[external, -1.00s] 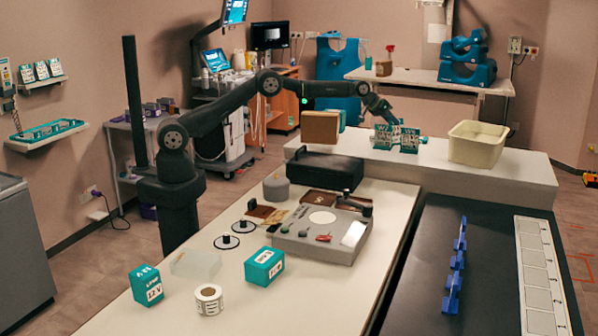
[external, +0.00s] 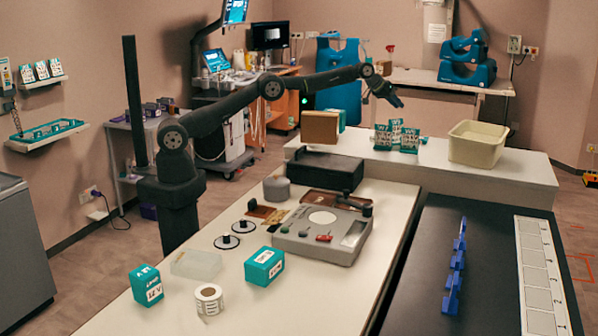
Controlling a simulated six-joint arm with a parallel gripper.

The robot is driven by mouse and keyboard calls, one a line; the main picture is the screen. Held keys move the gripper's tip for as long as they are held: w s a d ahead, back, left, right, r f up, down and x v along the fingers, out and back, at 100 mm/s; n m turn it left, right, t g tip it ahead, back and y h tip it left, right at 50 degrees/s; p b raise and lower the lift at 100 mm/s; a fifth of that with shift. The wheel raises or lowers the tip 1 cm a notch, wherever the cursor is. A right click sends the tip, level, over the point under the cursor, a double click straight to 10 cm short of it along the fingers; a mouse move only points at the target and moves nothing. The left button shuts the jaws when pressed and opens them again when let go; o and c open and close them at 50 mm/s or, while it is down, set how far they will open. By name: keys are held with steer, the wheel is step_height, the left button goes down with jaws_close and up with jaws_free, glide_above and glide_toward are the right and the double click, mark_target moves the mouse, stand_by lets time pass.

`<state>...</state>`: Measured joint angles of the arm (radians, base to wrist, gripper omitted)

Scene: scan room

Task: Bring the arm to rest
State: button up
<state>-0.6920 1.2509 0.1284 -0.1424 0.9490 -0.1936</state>
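My gripper (external: 397,101) is at the end of my outstretched arm, raised above the back white counter (external: 470,182). It is clear of the teal and white boxes (external: 409,140) that stand upright in a cluster below it. Nothing shows between its fingers. The fingers are small and dark here, and their opening is hard to judge. The arm reaches from its base at the left across to the right.
A cream bin (external: 477,144) stands right of the boxes, and a brown box (external: 319,127) stands left of them. A black case (external: 322,170) and a grey device (external: 320,236) sit nearer on the white table. Two teal boxes (external: 264,267) (external: 146,286) stand at the front.

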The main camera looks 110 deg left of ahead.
steer(key=w+d, duration=0.3)
steer(key=d, duration=0.8)
steer(key=w+d, duration=0.4)
steer(key=d, duration=0.8)
steer(key=w+d+m, duration=0.1)
steer(key=w+d, duration=0.3)
steer(key=d, duration=0.8)
steer(key=shift+d+t+h, duration=0.25)
steer(key=shift+t+h, duration=0.05)
steer(key=shift+h, duration=0.1)
